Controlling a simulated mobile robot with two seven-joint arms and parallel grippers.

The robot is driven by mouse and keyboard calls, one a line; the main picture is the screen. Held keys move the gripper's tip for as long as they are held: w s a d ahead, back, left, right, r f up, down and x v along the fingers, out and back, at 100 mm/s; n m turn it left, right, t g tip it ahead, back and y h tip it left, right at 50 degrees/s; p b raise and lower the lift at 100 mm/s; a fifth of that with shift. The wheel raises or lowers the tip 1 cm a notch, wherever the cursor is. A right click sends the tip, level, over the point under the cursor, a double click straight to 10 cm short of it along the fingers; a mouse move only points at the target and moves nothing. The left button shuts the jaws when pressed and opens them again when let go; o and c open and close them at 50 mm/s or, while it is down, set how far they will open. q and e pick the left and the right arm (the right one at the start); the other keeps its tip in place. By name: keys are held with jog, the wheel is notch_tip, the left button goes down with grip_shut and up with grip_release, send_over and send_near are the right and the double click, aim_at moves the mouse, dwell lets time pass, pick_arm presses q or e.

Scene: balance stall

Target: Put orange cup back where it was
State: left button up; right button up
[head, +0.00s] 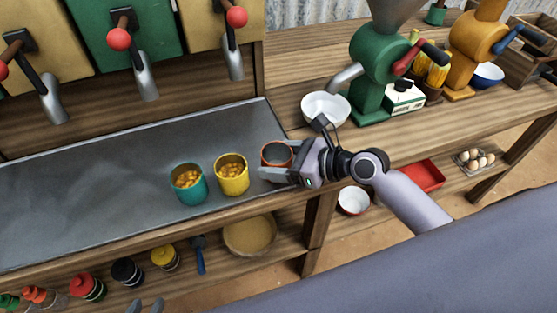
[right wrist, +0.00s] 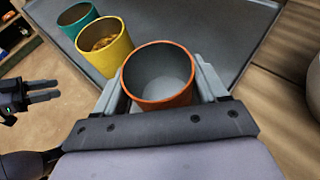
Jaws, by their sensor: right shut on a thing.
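The orange cup (head: 276,154) is between the fingers of my right gripper (head: 279,162), at the right end of the grey metal counter. In the right wrist view the orange cup (right wrist: 158,99) is upright and looks empty inside, with a finger on each side of it. I cannot tell whether its base touches the counter. A yellow cup (head: 232,178) and a teal cup (head: 188,188), both holding yellow-orange contents, stand to its left. My left gripper (head: 146,306) shows only its fingertips at the bottom edge; in the right wrist view (right wrist: 44,92) it is open and empty.
The metal counter (head: 90,190) is clear left of the cups. A white bowl (head: 326,107) and a green grinder (head: 371,70) stand on the wooden table to the right. A shelf below holds several lidded jars and a basket (head: 250,235).

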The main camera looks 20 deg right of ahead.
jog(key=o, duration=1.1)
jog(key=shift+f, duration=0.1)
jog(key=shift+r, duration=0.2)
jog(key=v, duration=1.2)
jog(key=shift+p, duration=0.35)
